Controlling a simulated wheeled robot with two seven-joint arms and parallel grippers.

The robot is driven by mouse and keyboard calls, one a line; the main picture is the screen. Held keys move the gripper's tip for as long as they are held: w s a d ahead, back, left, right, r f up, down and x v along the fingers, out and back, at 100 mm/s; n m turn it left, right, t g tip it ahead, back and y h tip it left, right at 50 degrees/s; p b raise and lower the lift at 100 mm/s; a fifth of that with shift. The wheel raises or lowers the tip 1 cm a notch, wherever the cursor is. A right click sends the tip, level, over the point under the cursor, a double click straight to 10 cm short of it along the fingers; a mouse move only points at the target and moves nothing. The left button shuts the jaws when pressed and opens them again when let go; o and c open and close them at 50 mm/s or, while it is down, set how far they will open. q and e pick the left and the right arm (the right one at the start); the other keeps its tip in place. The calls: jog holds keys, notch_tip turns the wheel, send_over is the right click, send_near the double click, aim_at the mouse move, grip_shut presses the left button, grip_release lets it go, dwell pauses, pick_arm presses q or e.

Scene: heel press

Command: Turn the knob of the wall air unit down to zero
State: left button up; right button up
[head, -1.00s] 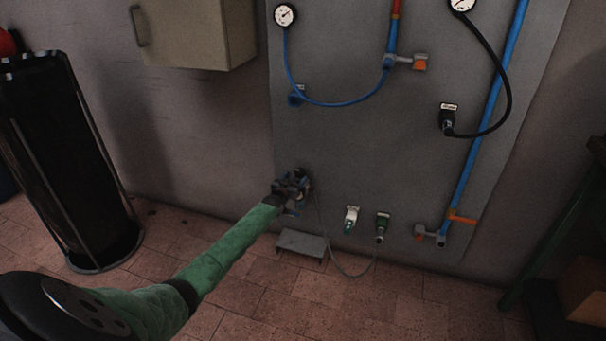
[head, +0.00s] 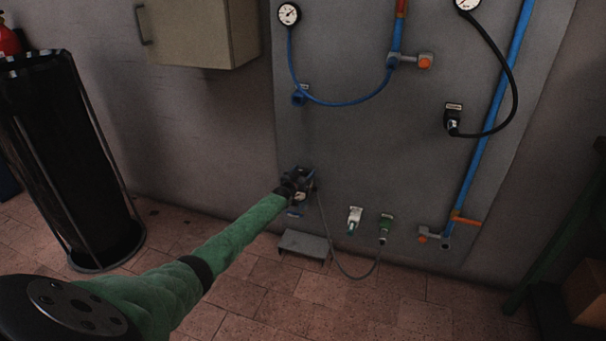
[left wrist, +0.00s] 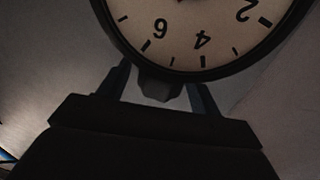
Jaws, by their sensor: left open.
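The wall air unit (head: 306,173) is a small dark fitting low on the grey wall panel, mostly hidden behind my left gripper (head: 292,187) in the head view. In the left wrist view its round dial (left wrist: 190,40) fills the top, with a black rim and the numbers 6, 4 and 2 upside down. A dark knob (left wrist: 158,90) shows just below the dial rim, between the two fingers of my left gripper (left wrist: 160,92). The fingers are open, with a gap visible on both sides of the knob. The dial's needle is out of frame. My right gripper is not in view.
A grey bracket (head: 303,244) sits low, just below the unit. A black cylinder stand (head: 70,160) is at left.

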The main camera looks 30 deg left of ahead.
pick_arm(q)
jog(key=shift+w, duration=0.15)
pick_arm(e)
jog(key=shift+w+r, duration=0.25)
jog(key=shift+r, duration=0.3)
pick_arm(q)
jog(key=c, duration=1)
jog(key=shift+o, duration=0.2)
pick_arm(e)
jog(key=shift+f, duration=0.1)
